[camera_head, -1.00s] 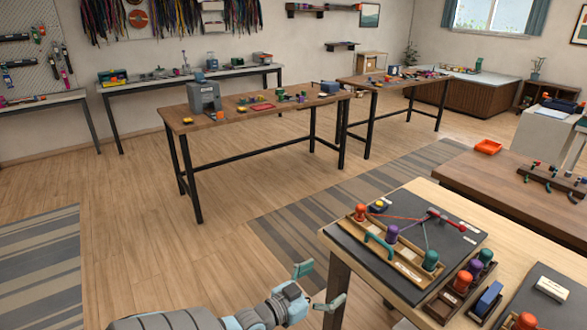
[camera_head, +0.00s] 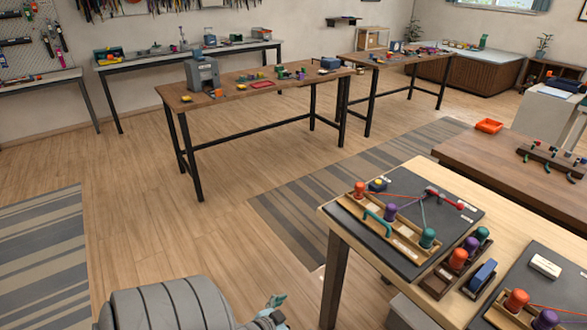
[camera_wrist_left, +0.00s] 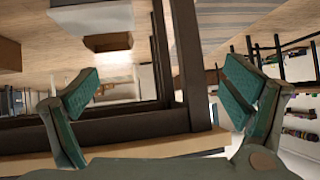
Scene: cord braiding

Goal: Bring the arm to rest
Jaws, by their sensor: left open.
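My left arm (camera_head: 170,306) comes in at the bottom of the head view. Its gripper (camera_head: 275,303) is only partly visible at the bottom edge, to the left of the light wooden table (camera_head: 490,212) and clear of it. In the left wrist view my left gripper (camera_wrist_left: 160,98) is open, its two teal-padded fingers wide apart with nothing between them touching the pads. Dark table framing (camera_wrist_left: 140,127) shows beyond the fingers. My right gripper is in neither view.
A dark braiding board (camera_head: 455,220) with cords and several coloured bobbins lies on the light table. A second dark mat (camera_head: 565,285) is at its right. A grey-topped bin (camera_head: 405,312) stands below the table. The wooden floor (camera_head: 200,240) left of the table is open.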

